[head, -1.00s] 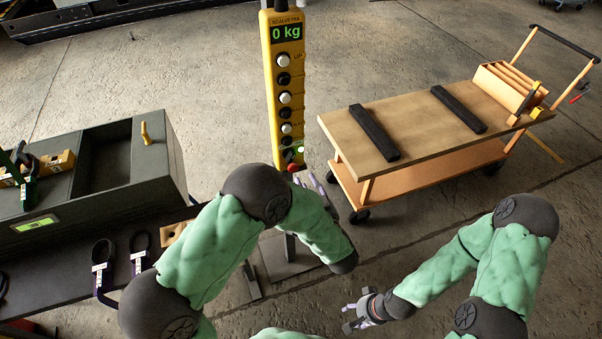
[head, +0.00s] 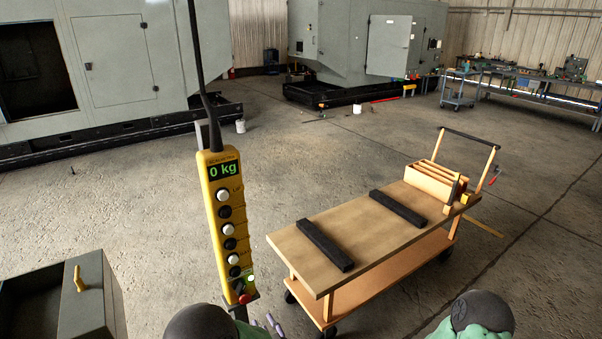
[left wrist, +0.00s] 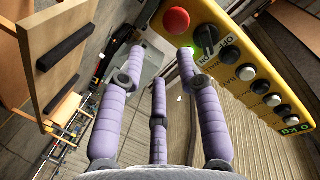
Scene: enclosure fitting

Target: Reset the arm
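My left gripper (head: 270,322) shows only as purple fingertips at the bottom edge of the head view, beside the lower end of the yellow control pendant (head: 226,215). In the left wrist view its purple fingers (left wrist: 161,65) are spread, with nothing between them. The pendant (left wrist: 235,60) is just beyond the fingertips there, with its red button (left wrist: 176,20), black switch and lit green light near them. I cannot tell whether a finger touches it. The display reads 0 kg. My right elbow shows at the bottom right of the head view; the right gripper is out of view.
A wooden cart (head: 375,230) with two black bars and a slotted box (head: 432,180) stands right of the pendant. A dark green bin (head: 95,300) is at lower left. Grey enclosures (head: 110,65) stand behind. Open concrete floor lies between.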

